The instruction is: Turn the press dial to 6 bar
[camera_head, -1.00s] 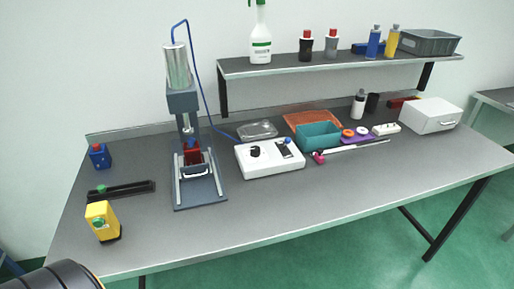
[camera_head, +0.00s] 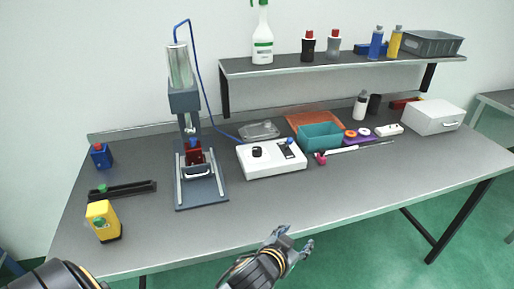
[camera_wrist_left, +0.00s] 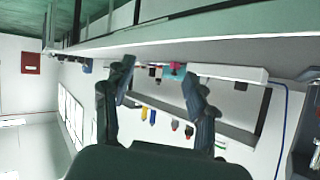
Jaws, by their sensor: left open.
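The white control box (camera_head: 272,160) sits on the grey bench, right of the press. Its black dial (camera_head: 257,152) is on the left part of the top, with a dark panel (camera_head: 289,149) to the right. The dial's setting is too small to read. The press (camera_head: 190,150) stands upright, with a blue hose running down to the box. My left gripper (camera_head: 297,240) is open and empty at the bench's front edge, well apart from the dial. Its spread fingers also show in the left wrist view (camera_wrist_left: 158,78). My right gripper is out of view.
A teal bin (camera_head: 320,136) stands right of the box, with a thin rod (camera_head: 355,148) near it. A shelf (camera_head: 330,66) overhangs the back. The front middle of the bench is clear.

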